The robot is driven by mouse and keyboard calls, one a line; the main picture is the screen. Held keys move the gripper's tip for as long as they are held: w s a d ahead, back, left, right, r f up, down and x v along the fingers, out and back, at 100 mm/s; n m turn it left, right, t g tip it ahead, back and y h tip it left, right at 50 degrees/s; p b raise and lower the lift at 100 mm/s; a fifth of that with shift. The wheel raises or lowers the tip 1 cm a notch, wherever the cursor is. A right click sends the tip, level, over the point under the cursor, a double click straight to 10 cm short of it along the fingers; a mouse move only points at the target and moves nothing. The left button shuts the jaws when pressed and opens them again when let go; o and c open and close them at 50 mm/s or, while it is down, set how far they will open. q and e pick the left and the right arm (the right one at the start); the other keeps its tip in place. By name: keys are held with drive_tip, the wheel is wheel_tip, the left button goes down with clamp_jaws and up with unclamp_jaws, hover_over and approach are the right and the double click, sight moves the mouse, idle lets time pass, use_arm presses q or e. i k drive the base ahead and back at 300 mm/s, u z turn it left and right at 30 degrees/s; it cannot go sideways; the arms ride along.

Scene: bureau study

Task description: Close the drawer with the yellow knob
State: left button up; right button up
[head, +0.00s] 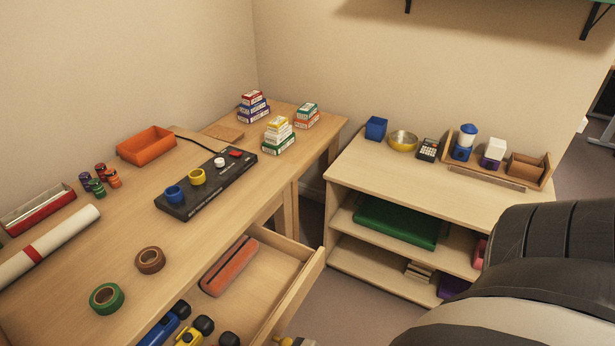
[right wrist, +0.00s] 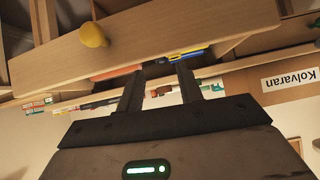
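The open drawer (head: 287,302) sticks out from under the desk in the head view. Its light wood front panel (right wrist: 160,45) crosses the top of the right wrist view, which looks upside down. The yellow knob (right wrist: 93,35) is on this panel, left of my right gripper (right wrist: 160,78). The knob barely shows at the bottom edge of the head view (head: 294,341). My right gripper's fingers are apart with nothing held between them. Their tips are near the panel's edge; I cannot tell if they touch. My left gripper is not in view.
An orange-red case (head: 229,266) and blue and yellow objects with black parts lie in the drawer. The desk (head: 200,240) holds tapes, a black board and boxes. A low shelf unit (head: 375,185) stands to the right. Floor shows between it and the drawer.

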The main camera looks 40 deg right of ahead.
sight(260, 302)
drive_tip(key=z, duration=2.5)
drive_tip(key=k, duration=0.75)
drive_tip(key=u, duration=1.8)
drive_tip(key=i, duration=0.5)
drive_tip(key=z, duration=0.1)
